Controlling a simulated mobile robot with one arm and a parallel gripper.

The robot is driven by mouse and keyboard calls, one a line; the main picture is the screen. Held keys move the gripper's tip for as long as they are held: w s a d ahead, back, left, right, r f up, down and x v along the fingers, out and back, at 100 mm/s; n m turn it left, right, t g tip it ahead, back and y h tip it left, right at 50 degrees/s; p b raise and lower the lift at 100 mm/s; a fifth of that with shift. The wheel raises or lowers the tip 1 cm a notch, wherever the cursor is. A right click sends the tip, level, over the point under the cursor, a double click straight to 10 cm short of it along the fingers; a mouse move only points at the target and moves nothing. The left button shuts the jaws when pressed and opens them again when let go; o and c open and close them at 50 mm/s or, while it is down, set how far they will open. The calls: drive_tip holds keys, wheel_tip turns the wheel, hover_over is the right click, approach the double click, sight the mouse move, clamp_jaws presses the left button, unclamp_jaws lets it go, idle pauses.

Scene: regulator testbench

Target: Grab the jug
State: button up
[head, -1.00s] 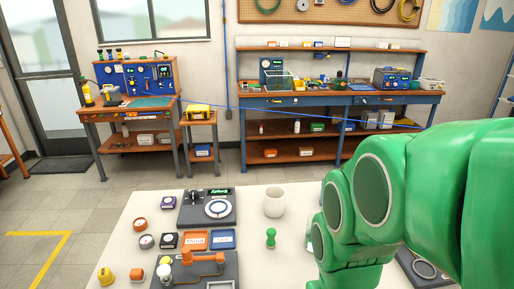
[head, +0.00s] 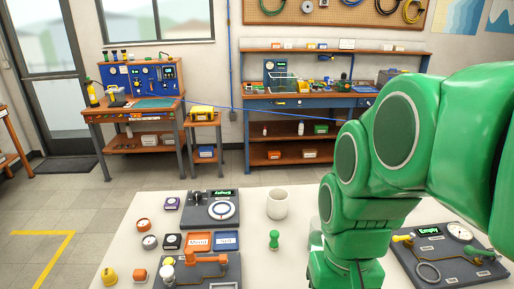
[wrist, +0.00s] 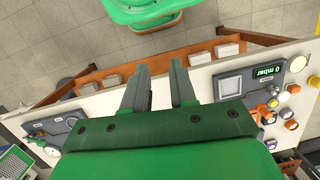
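No thing is clearly a jug. A plain off-white cylindrical vessel (head: 277,204) stands upright near the back of the pale table in the head view; I see no handle on it. A pale, partly see-through object (head: 315,230) is mostly hidden behind my green arm, so I cannot tell what it is. My gripper (wrist: 160,70) shows in the wrist view with two grey fingers apart and nothing between them. It hangs over the table's edge, and neither vessel shows there. In the head view the gripper's fingers are hidden.
On the table (head: 150,207) are a green peg-like piece (head: 274,240), a dark device with a dial (head: 210,208), red and blue trays (head: 198,242), and several small knobs. A gauge panel (head: 448,255) lies at the right. Workbenches stand against the back wall.

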drive_tip(key=w+m+y, duration=0.7)
drive_tip(key=w+m, duration=0.3)
drive_tip(key=w, duration=0.5)
drive_tip(key=w+d+m+t+y, duration=0.55)
drive_tip(key=w+d+m, duration=0.55)
drive_tip(key=d, duration=0.5)
approach(320, 242)
drive_tip(key=s+a, duration=0.3)
drive_tip(key=a, duration=0.1)
drive_tip(key=shift+s+f+n+t, duration=0.15)
drive_tip(key=shift+f+n+t, duration=0.2)
drive_tip(key=shift+f, duration=0.2)
drive_tip(key=shift+f+x, duration=0.1)
drive_tip(key=shift+x, duration=1.8)
drive_tip(key=shift+f+x, duration=0.15)
drive_tip(key=shift+x, duration=1.75)
drive_tip(key=shift+d, duration=0.15)
clamp_jaws()
